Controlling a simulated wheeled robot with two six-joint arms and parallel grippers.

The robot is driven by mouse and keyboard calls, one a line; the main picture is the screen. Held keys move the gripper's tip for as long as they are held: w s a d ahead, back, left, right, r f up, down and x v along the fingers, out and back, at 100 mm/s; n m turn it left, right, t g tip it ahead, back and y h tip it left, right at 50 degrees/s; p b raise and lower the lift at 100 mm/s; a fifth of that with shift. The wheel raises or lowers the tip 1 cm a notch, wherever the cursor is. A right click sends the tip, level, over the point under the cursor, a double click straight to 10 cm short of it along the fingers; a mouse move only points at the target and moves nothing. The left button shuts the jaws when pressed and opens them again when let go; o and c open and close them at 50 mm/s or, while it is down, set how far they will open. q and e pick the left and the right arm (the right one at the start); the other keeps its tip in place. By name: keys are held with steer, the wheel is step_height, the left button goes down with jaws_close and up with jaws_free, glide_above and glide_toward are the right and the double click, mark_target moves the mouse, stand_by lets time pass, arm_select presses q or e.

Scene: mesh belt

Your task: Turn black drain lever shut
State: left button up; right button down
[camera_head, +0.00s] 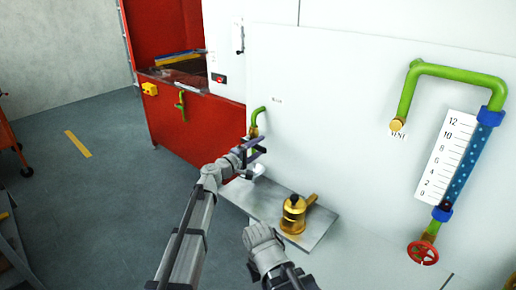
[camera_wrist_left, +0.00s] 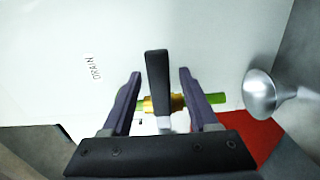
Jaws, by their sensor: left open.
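The black drain lever (camera_wrist_left: 157,78) stands between the two spread fingers of my left gripper (camera_wrist_left: 159,76) in the left wrist view, with a visible gap on each side. It sits at a brass valve body (camera_wrist_left: 178,102) on a green pipe (camera_wrist_left: 218,98). A DRAIN label (camera_wrist_left: 94,67) is on the white panel beside it. In the head view my left gripper (camera_head: 257,150) is open just below the short green drain pipe (camera_head: 256,113). The lever cannot be made out there.
A silver funnel-shaped part (camera_wrist_left: 262,95) is near the valve. A sight gauge (camera_head: 470,155) with a red handwheel (camera_head: 422,252) is at the right. A red cabinet (camera_head: 190,125) stands behind the gripper.

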arm_select(q)
steer(key=shift+s+a, duration=0.1)
steer(key=v, duration=0.7)
steer(key=shift+s+a, duration=0.2)
steer(key=shift+s, duration=0.05)
